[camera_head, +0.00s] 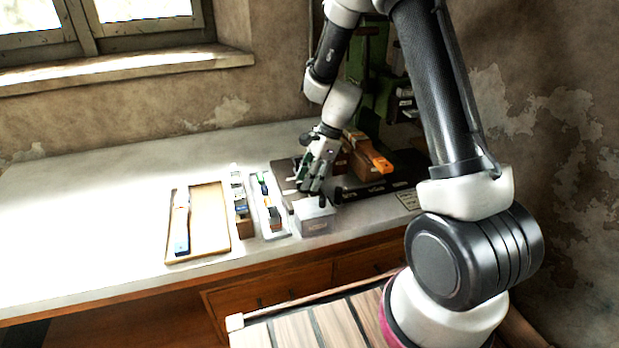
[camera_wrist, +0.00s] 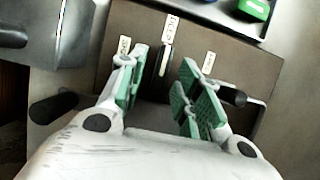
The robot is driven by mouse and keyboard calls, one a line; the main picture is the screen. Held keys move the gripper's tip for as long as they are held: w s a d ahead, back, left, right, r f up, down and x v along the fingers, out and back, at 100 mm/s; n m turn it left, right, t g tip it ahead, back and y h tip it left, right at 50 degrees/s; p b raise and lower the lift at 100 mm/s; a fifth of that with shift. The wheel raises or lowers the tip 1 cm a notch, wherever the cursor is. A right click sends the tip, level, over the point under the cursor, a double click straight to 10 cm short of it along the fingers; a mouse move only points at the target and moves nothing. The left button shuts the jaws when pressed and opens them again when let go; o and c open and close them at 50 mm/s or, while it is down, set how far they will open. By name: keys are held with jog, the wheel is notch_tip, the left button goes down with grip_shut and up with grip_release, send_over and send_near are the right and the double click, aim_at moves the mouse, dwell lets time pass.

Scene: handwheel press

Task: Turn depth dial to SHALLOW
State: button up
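The depth dial shows in the wrist view as a dark pointer (camera_wrist: 165,59) with a pale line, on a brown panel (camera_wrist: 97,55). It points up toward the middle of three small white labels; their lettering is too blurred to read surely. My gripper (camera_wrist: 163,72) is open, its two green-padded fingers apart on either side of the pointer. I cannot tell whether they touch it. The lower part of the dial is hidden by the gripper. In the head view my gripper (camera_head: 314,188) hangs low at the press base, and the dial is hidden there.
The green press (camera_head: 372,62) stands behind my gripper, with an orange-handled part (camera_head: 376,158) close at right. A grey box (camera_head: 314,217) stands just in front. Left are a narrow tray (camera_head: 282,230) and a wooden tray (camera_head: 212,215). The bench's left side is clear.

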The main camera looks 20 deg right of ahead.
grip_shut()
jog(key=shift+n, duration=0.3)
jog(key=n+g, duration=0.1)
jog(key=n, duration=0.2)
jog(key=shift+w+g, duration=0.15)
jog(key=shift+g, duration=0.15)
jog(key=n, duration=0.2)
jog(key=n+g+h, duration=0.1)
jog(key=n, duration=0.2)
jog(key=shift+w+a+g, duration=0.2)
jog(key=shift+g, duration=0.1)
jog(key=n, duration=0.2)
jog(key=n+g+h, duration=0.1)
jog(key=n, duration=0.1)
jog(key=shift+w+a+n+h, duration=0.1)
jog(key=shift+a+n+h, duration=0.1)
jog(key=shift+n+h, duration=0.1)
jog(key=shift+a+n+h, duration=0.2)
jog(key=shift+n+h, duration=0.7)
jog(key=shift+n, duration=1.4)
